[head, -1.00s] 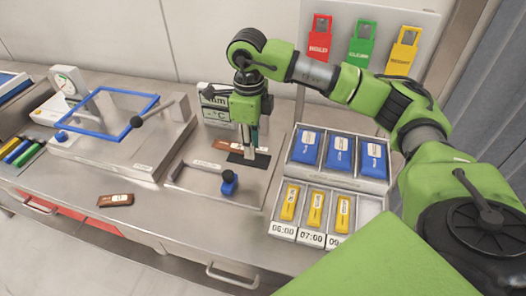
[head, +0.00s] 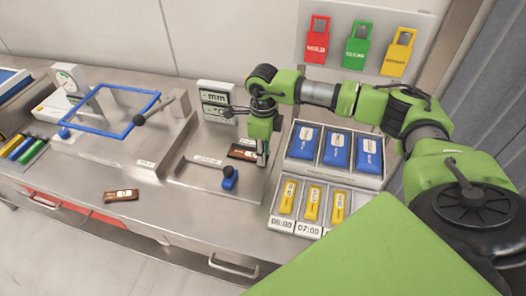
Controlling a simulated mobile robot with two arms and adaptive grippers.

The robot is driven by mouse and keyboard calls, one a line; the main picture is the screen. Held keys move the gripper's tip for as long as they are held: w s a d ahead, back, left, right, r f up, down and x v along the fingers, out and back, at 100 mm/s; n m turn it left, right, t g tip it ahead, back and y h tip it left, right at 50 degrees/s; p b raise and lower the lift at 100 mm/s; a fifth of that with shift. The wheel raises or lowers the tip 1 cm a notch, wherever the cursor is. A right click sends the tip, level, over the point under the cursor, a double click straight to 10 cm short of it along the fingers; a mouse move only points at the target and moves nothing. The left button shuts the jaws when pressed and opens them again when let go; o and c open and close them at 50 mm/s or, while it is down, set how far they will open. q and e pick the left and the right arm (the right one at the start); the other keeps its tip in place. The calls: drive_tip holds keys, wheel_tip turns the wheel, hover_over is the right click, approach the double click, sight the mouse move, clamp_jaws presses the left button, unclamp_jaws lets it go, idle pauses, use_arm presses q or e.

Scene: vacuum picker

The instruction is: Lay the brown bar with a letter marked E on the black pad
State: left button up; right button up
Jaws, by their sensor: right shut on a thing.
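My right gripper (head: 262,155) points down and is shut at the right end of a brown bar (head: 242,152) with a pale label. This bar is at the right rear of the grey fixture plate, where the black pad was seen; the pad is now mostly or fully hidden. Whether the bar touches the pad cannot be told. A second brown bar (head: 121,195) with a pale label lies flat on the bench at the front left. The letters on both bars are too small to read. My left gripper is out of view.
A blue-knobbed handle (head: 229,178) stands at the fixture's front. A tray of blue packs (head: 337,150) and yellow packs (head: 312,203) is close on the right. A blue-framed device (head: 113,129) and a small display (head: 215,99) stand left and behind.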

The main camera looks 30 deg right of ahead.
drive_tip(key=shift+f, duration=0.2)
drive_tip(key=o, duration=1)
drive_tip(key=shift+r, duration=0.1)
drive_tip(key=shift+r, duration=0.2)
drive_tip(key=shift+w+r, duration=0.1)
drive_tip(key=shift+r, duration=0.2)
wheel_tip(320, 180, up, 11)
drive_tip(key=b, duration=0.3)
drive_tip(key=shift+r, duration=0.15)
